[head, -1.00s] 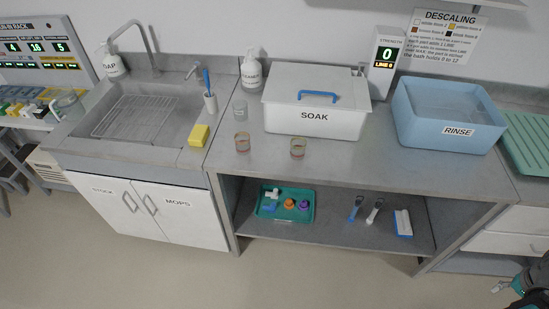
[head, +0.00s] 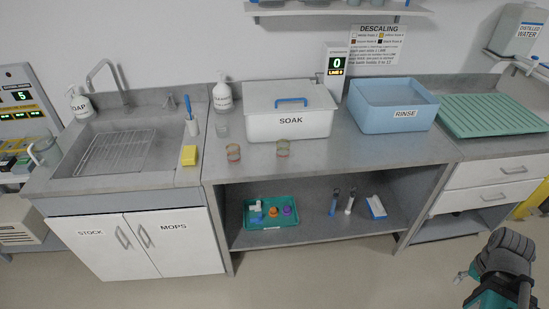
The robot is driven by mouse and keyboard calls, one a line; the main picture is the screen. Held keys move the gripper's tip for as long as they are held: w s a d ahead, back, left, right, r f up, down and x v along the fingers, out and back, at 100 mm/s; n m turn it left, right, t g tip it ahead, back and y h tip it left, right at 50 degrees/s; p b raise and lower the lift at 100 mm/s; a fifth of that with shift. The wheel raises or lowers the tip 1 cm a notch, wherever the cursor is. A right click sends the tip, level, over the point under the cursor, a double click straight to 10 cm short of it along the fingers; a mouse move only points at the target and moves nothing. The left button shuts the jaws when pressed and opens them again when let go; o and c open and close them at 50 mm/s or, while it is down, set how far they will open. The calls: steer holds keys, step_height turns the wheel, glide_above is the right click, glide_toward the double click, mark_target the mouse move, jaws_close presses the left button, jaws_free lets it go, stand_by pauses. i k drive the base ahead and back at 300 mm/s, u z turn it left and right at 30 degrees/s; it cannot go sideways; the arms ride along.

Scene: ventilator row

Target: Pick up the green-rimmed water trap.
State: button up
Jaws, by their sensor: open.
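Two small clear cups with coloured rims stand on the counter in front of the white SOAK bin. The right one (head: 283,149) looks to be the green-rimmed water trap, though its rim colour is hard to tell at this size. The left one (head: 233,153) has a reddish tint. A plain clear cup (head: 222,128) stands behind them. My gripper (head: 464,276) shows at the lower right, small and partly unclear, open and empty. It is out over the floor, well away from the cups.
The SOAK bin (head: 290,125) is lidded; the blue RINSE tub (head: 392,108) stands to its right. A yellow sponge (head: 188,155) lies by the sink (head: 105,135). A teal tray (head: 270,220) with small parts sits on the lower shelf. The counter front is clear around the cups.

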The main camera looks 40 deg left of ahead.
mark_target(283, 150)
steer(key=u, duration=1.5)
steer(key=i, duration=0.5)
steer(key=u, duration=0.05)
